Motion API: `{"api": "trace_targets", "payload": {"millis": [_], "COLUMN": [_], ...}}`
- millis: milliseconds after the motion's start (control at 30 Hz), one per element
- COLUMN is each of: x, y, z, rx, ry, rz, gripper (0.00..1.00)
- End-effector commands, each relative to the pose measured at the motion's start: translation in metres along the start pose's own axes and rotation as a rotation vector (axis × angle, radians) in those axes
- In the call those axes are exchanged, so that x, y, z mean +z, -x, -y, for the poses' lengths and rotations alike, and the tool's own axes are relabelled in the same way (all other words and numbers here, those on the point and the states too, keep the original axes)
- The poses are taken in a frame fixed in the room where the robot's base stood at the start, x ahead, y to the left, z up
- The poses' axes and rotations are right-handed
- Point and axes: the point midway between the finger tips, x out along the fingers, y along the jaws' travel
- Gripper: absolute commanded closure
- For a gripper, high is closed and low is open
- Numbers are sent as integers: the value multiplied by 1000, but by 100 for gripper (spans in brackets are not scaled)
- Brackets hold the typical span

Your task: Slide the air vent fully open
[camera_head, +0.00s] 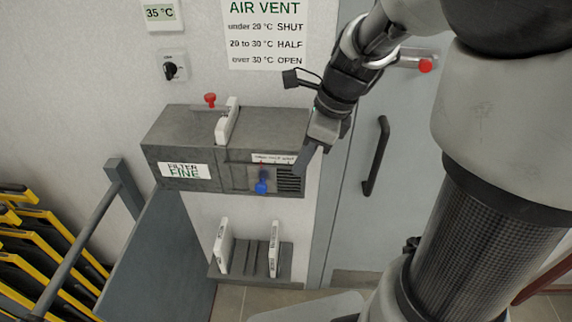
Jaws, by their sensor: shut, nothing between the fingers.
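The air vent (289,181) is a dark slotted grille at the right end of the front of a grey box (190,135). A blue knob (262,184) on its slider plate stands just left of the visible slots. A small label strip with a scale (274,158) runs above it. My gripper (305,160) reaches down from the upper right, shut and empty, with its fingertips close to the upper right of the vent. It appears apart from the blue knob; whether it touches the box I cannot tell.
A display (160,13) reads 35 °C; the sign (265,35) says over 30 °C OPEN. A red knob (210,99) and white plate (228,120) are on the box. A rack (250,262) with two white plates stands below. A door handle (377,157) is right.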

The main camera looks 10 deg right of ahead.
Motion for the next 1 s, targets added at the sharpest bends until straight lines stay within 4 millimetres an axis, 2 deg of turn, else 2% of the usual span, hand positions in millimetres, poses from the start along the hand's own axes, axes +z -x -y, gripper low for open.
{"api": "trace_targets", "payload": {"millis": [100,200,667,767,867,1000], "x": [0,-1,0,3,6,3], "y": [17,24,30,41,59,81], "z": [1,0,-3,-15,-37,-74], "rx": [-2,0,-6,-35,-89,-162], "ry": [0,-2,34,206,537,1116], "rz": [1,0,-1,-11,-46,-159], "gripper": [100,100,100,100,100,100]}}
